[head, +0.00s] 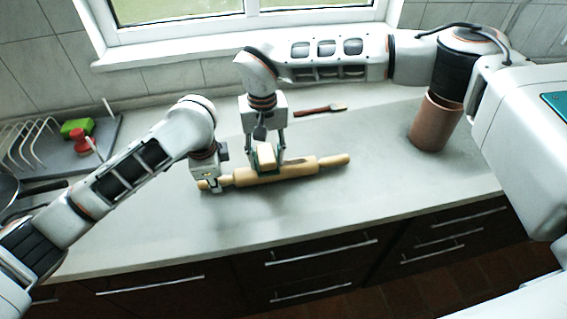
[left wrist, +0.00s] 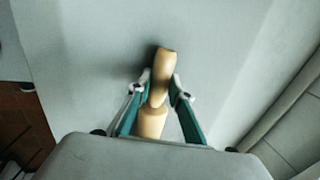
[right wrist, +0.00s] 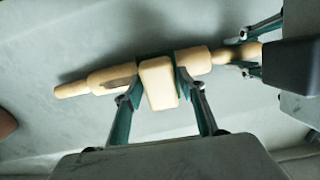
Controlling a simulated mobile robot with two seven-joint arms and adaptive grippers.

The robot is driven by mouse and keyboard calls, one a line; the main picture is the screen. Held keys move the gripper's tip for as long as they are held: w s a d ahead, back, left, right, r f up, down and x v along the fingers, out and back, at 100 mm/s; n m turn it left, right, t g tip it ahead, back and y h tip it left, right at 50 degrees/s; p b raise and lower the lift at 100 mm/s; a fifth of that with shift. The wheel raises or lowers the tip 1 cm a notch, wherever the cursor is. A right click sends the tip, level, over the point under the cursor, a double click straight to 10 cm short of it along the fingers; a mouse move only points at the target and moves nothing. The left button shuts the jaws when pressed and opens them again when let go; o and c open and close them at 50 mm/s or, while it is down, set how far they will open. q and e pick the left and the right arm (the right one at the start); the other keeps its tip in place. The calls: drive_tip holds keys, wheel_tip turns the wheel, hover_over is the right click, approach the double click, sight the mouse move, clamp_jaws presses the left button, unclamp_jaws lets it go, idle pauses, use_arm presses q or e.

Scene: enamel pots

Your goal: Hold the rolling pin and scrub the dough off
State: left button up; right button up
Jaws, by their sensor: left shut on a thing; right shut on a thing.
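The wooden rolling pin (head: 300,168) lies across the counter, its free handle pointing right. My left gripper (head: 210,186) is shut on its left handle; the left wrist view shows that handle (left wrist: 162,70) between the fingers. My right gripper (head: 267,150) is shut on a pale wooden block-shaped scrubber (right wrist: 158,84), held on or just over the pin's barrel; contact is hard to tell. The scrubber's underside is mostly hidden. In the right wrist view a darker patch shows on the barrel (right wrist: 101,84) beside the scrubber; I cannot tell whether it is dough or shadow.
A brush with a red-brown handle (head: 312,110) lies behind the pin. A brown cylindrical pot (head: 436,122) stands at the right. At the far left are a wire rack (head: 30,142), a green sponge (head: 77,127) and a red-and-white item (head: 80,141). The counter before the pin is clear.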

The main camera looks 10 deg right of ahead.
sight(283, 165)
drive_tip(key=shift+f, duration=0.5)
drive_tip(key=shift+d, duration=0.1)
drive_tip(key=shift+d+r, duration=0.15)
drive_tip(key=shift+d, duration=2.3)
drive_tip(key=shift+w+d, duration=0.1)
drive_tip(key=shift+d, duration=2.4)
drive_tip(key=shift+s+a+f, duration=0.1)
drive_tip(key=shift+a+f, duration=0.1)
drive_tip(key=shift+a, duration=1.25)
drive_tip(key=shift+s+a+f, duration=0.1)
drive_tip(key=shift+a+f, duration=0.05)
drive_tip(key=shift+a, duration=3.5)
drive_tip(key=shift+r, duration=0.1)
drive_tip(key=shift+r, duration=0.1)
wheel_tip(283, 165, up, 13)
